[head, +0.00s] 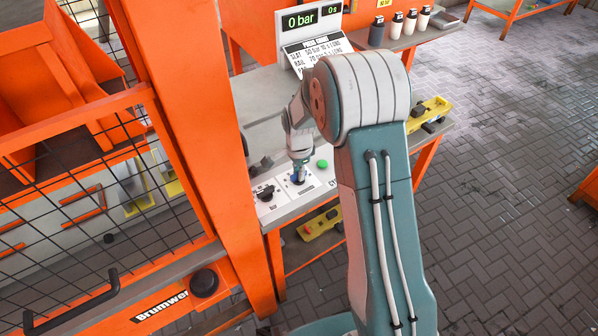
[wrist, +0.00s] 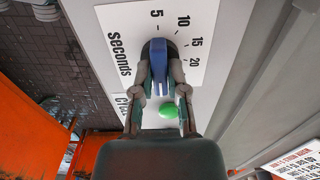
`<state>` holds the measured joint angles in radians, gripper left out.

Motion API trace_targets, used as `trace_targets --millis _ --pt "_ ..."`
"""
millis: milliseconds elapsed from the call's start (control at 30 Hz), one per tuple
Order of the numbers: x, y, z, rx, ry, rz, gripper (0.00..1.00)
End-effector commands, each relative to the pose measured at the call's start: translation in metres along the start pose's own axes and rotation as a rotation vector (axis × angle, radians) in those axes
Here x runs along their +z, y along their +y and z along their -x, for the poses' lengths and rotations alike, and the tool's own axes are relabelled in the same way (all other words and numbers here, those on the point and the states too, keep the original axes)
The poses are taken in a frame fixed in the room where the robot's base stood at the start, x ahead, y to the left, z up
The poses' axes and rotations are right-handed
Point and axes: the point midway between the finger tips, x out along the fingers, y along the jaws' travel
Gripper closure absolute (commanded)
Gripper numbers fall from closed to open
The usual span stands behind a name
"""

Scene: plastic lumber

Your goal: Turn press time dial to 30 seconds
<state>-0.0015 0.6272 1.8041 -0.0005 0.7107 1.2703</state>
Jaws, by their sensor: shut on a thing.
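The press time dial (wrist: 158,48) is a blue knob with a dark surround on a white plate (wrist: 200,20) marked "seconds". The numbers 5, 10, 15 and 20 can be read around it; a 30 mark is not visible. The knob's bar lies roughly up and down in the wrist view, its upper end near the 5 mark; I cannot tell which end is the pointer. My gripper (wrist: 163,82) is shut on the knob, one finger on each side. In the head view my gripper (head: 299,171) reaches down onto the blue dial (head: 298,181) on the panel.
A green button (head: 322,164) sits just beside the dial, and a black knob (head: 266,193) stands to its left. A display (head: 313,17) behind reads 0 bar and 0s, above a printed card (head: 318,49). The orange press frame (head: 205,130) rises close on the left.

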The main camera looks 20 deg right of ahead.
Motion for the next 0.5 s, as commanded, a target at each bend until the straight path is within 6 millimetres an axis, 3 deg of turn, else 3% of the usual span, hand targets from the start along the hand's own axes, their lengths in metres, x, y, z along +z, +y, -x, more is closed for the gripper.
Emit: trace_targets --millis 367,400,433,467,500 --pt "0.0016 -0.0001 -0.0017 0.001 -0.002 -0.005 1.0" --pt "0.0017 -0.0001 -0.0017 0.001 -0.002 -0.005 0.68" --pt "0.0017 -0.0001 -0.0016 0.001 -0.002 -0.004 0.55" --pt "0.0016 -0.0001 -0.0015 0.001 -0.002 -0.004 0.47" --pt "0.0014 -0.0001 -0.0013 0.001 -0.002 -0.004 0.47"
